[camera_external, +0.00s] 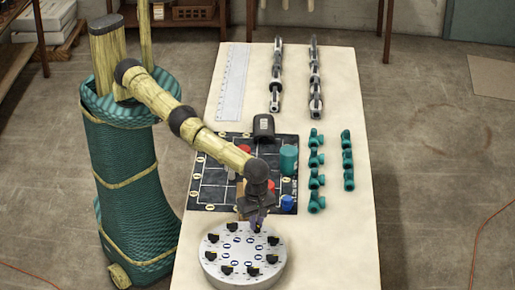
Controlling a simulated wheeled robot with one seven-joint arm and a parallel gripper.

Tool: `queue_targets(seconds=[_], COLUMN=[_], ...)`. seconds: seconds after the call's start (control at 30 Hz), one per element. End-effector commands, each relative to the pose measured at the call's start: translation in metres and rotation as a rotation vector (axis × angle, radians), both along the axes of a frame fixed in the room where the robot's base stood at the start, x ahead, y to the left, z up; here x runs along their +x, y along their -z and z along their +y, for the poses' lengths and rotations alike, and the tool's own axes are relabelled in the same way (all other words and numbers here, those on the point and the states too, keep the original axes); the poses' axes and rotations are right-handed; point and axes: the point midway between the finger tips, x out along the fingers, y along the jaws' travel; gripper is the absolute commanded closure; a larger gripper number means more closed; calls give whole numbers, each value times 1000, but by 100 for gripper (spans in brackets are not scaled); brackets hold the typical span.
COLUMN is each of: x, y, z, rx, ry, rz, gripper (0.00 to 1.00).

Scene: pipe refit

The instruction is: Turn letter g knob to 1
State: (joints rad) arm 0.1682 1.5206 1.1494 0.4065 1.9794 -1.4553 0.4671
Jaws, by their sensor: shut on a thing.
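A round grey panel (243,262) sits at the near end of the table. Several black knobs with yellow marks stand in a ring on its top, one of them at the left (213,238) and another at the right (273,241). Small blue-ringed labels lie inside the ring. The letters and numbers are too small to read, so I cannot tell which knob is g. My gripper (256,226) points down at the far edge of the panel and is shut on the knob there. The fingers mostly hide that knob, and its setting cannot be seen.
Behind the panel lies a dark gridded board (212,190) with a teal cylinder (289,159), a blue cap (288,202) and red pieces. Teal pipe fittings (317,158) stand in rows at the right. A ruler (233,82) and wrenches (315,80) lie at the back.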

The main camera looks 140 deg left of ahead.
Motion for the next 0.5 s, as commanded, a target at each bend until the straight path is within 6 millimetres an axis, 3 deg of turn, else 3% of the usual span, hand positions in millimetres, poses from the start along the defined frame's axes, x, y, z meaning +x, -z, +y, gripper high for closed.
queue_targets(seconds=[0.13,0.17,0.27,0.5], x=[0,0,0,0], y=[0,0,0,0], z=[0,0,0,0], rx=[0,0,0,0], ry=[-1,-1,-1,-2], rz=[0,0,0,0], gripper=[100,85,67,67])
